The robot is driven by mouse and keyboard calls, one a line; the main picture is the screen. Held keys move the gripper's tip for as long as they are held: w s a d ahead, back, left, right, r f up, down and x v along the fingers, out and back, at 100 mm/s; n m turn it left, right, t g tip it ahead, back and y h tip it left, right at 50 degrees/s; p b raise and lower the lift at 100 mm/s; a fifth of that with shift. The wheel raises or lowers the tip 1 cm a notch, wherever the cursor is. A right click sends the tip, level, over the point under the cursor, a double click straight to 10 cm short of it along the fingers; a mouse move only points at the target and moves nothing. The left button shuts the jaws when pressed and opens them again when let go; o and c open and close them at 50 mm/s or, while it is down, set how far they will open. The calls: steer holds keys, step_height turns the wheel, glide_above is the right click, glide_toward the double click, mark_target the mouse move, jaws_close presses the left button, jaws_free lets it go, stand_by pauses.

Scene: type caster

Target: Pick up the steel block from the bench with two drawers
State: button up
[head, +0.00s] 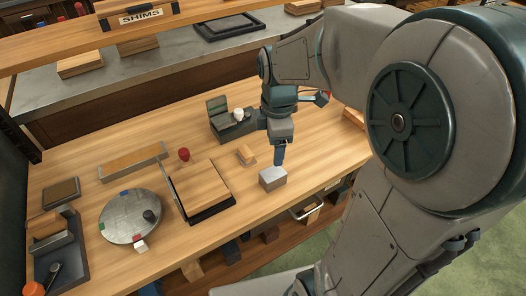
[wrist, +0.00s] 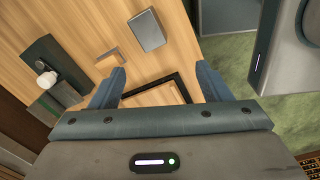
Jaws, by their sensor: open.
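The steel block (head: 273,178) is a small grey block on the wooden bench (head: 285,208), close to its front edge. In the wrist view the steel block (wrist: 147,31) lies beyond the fingertips, apart from them. My gripper (head: 279,156) points down just above and behind the block in the head view. In the wrist view my gripper (wrist: 162,76) has its two blue fingers spread wide with nothing held between them. The bench's two drawers cannot be made out clearly; an open compartment shows below the front edge.
A small wooden block (head: 246,154) lies left of the steel block. A wooden board in a black tray (head: 203,190), a red-topped piece (head: 184,154), a round plate (head: 130,216) and a dark fixture with a white knob (head: 228,120) stand farther left and behind. Green floor (head: 428,262) lies in front.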

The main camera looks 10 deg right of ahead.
mark_target(273, 173)
steer(key=w+f+n, duration=0.1)
steer(key=f, duration=0.3)
steer(key=w+f+n+b, duration=0.1)
steer(key=f+n, duration=0.1)
steer(key=f, duration=0.2)
steer(key=f+n+b, duration=0.1)
steer(key=f, duration=0.3)
steer(key=shift+w+a+f+g, duration=0.1)
steer(key=shift+w+g, duration=0.2)
steer(key=shift+w, duration=0.1)
steer(key=f, duration=0.2)
steer(key=d+f, duration=0.1)
steer(key=f, duration=0.1)
steer(key=shift+w, duration=0.1)
steer(key=shift+f, duration=0.6)
jaws_close()
steer(key=shift+w+r, duration=0.1)
